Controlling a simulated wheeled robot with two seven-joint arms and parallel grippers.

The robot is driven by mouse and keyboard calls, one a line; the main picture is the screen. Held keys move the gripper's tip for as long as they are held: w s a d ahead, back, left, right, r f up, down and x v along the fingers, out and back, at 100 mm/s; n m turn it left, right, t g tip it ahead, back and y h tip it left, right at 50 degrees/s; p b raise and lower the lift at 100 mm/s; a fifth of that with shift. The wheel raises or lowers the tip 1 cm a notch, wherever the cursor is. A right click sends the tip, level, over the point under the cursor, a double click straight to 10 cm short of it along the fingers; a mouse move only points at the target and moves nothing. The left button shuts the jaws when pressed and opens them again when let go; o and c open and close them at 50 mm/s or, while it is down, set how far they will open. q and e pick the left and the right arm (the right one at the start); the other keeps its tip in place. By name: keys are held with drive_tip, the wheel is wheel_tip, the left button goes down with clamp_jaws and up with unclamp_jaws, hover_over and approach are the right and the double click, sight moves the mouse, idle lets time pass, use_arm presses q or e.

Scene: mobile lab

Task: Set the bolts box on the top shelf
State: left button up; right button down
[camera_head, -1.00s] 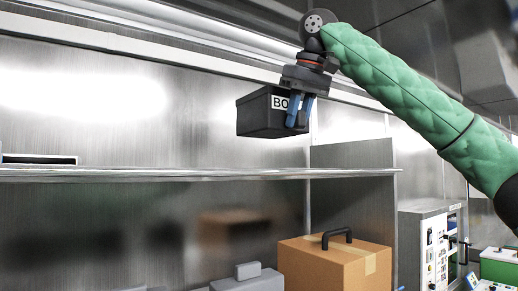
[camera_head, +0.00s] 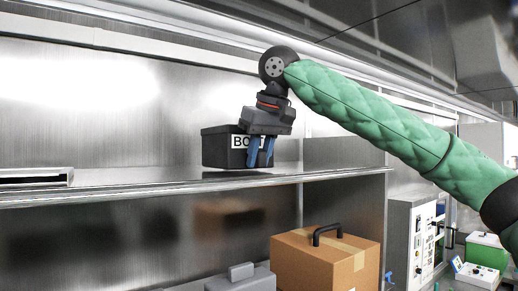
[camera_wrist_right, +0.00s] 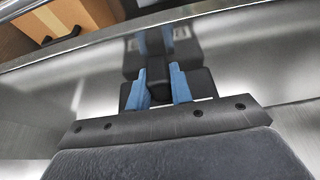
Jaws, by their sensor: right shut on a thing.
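The bolts box (camera_head: 222,147) is a dark box with a white label partly reading "BO" on its front; my fingers cover the rest of the label. My right gripper (camera_head: 259,152) comes down from above with its blue fingers shut on the box at its front right. In the right wrist view the blue fingers (camera_wrist_right: 159,88) close around a dark part of the box. The box is upright at the top shelf (camera_head: 130,187), its bottom at or just above the surface; I cannot tell whether it touches. My left gripper is not in view.
A flat metal-edged item (camera_head: 38,177) lies at the shelf's left end. The shelf between it and the box is clear. Below stand a cardboard box (camera_head: 322,265) with a black handle and a grey case (camera_head: 243,280). A white instrument cabinet (camera_head: 408,240) stands to the right.

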drive_tip(key=shift+w+a+f, duration=0.15)
drive_tip(key=shift+w+f, duration=0.05)
drive_tip(key=shift+f, duration=0.05)
drive_tip(key=c, duration=1.3)
unclamp_jaws()
drive_tip(key=shift+s, duration=0.1)
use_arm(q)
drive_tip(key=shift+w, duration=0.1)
use_arm(e)
drive_tip(key=shift+o, duration=0.2)
drive_tip(key=shift+s, duration=0.1)
drive_tip(key=shift+r+b, duration=0.45)
drive_tip(key=shift+b, duration=0.05)
drive_tip(key=b+v, duration=0.2)
drive_tip(key=v, duration=0.4)
drive_tip(key=shift+s+b, duration=0.15)
drive_tip(key=shift+b, duration=0.2)
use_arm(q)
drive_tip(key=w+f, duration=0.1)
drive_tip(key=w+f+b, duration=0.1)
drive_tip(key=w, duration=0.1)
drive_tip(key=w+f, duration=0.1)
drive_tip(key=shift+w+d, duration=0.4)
use_arm(e)
drive_tip(key=v, duration=0.5)
drive_tip(key=shift+r, duration=0.1)
